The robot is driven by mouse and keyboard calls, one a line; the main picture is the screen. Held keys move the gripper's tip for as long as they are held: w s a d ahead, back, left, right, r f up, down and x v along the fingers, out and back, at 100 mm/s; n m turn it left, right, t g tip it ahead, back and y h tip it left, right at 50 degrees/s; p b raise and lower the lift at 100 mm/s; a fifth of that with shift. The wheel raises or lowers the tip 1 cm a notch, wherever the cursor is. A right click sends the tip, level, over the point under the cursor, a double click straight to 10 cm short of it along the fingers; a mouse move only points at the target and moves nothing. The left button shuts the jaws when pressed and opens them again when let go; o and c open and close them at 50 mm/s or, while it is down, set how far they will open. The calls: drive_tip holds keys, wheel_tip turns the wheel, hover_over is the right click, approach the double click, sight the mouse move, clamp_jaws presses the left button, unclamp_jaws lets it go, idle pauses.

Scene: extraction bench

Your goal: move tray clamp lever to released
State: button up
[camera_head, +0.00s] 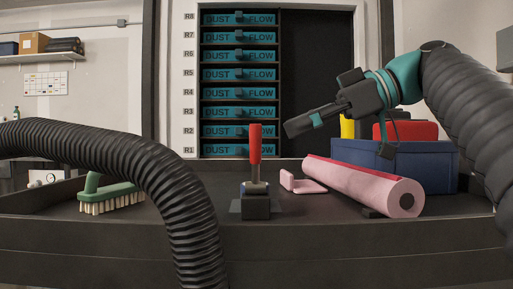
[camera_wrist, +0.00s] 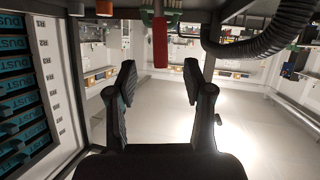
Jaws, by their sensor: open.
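The clamp lever (camera_head: 255,145) has a red grip and stands upright on a small dark base (camera_head: 256,206) in the middle of the tray (camera_head: 330,235). In the wrist view the lever's red grip (camera_wrist: 160,42) shows at the top centre, beyond the fingertips and in line with the space between them. My gripper (camera_head: 290,128) is to the right of the lever's upper part and appears apart from it. In the wrist view my gripper (camera_wrist: 160,75) has its two fingers spread with nothing between them.
A thick black hose (camera_head: 130,150) arches over the tray's left side, near a green brush (camera_head: 110,196). A pink roll (camera_head: 365,182), a small pink piece (camera_head: 300,184) and a blue bin (camera_head: 435,170) lie to the right. A rack of DUST FLOW drawers (camera_head: 240,92) stands behind.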

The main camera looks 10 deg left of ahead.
sight(256, 163)
drive_tip(key=b+x, duration=0.1)
drive_tip(key=x, duration=0.7)
drive_tip(key=shift+c, duration=0.3)
clamp_jaws()
